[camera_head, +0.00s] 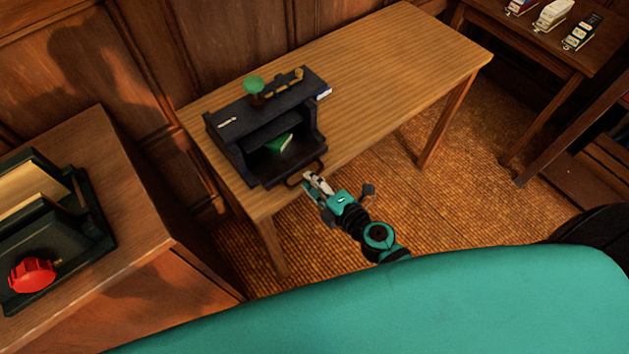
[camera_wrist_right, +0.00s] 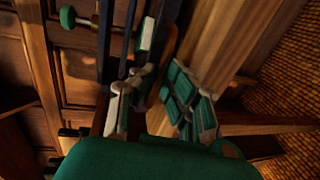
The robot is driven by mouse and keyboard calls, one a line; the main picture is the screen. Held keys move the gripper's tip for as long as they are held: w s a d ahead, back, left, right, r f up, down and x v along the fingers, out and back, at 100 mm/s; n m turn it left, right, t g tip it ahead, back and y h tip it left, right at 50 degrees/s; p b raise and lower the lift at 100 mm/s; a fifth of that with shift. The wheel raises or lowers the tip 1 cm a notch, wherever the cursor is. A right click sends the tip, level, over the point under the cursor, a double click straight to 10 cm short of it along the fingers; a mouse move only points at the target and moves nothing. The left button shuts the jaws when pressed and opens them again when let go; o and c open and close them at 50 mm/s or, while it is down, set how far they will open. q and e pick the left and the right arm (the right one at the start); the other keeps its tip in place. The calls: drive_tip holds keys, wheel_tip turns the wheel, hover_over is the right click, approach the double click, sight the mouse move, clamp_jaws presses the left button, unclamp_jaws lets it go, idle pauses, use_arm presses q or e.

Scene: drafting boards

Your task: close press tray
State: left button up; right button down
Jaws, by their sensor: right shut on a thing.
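A dark press (camera_head: 262,112) stands on the left end of a wooden table, with a green round knob (camera_head: 253,85) and a brass-coloured piece on its top. Its front is open, and a green item (camera_head: 280,141) lies inside. A tray handle (camera_head: 306,176) sticks out at the press's lower front, near the table's edge. My right gripper (camera_head: 316,183) is at this handle and shut on it. In the right wrist view the fingers (camera_wrist_right: 150,95) close around a dark, brownish piece that is partly hidden. My left gripper is not in view.
The wooden table (camera_head: 400,60) is clear to the right of the press. A cabinet (camera_head: 110,200) at left holds a dark device with a red knob (camera_head: 32,274). A side table at top right bears several small devices (camera_head: 553,14). Woven floor (camera_head: 440,190) lies open in front.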

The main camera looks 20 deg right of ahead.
sight(299, 168)
drive_tip(key=x, duration=0.1)
drive_tip(key=p+x, duration=0.1)
drive_tip(key=x, duration=0.1)
drive_tip(key=shift+w+a+r, duration=0.1)
drive_tip(key=shift+w+r, duration=0.25)
drive_tip(key=c, duration=1.4)
unclamp_jaws()
drive_tip(key=shift+s+f, duration=0.1)
drive_tip(key=shift+s, duration=0.2)
drive_tip(key=v, duration=0.7)
drive_tip(key=shift+r, duration=0.25)
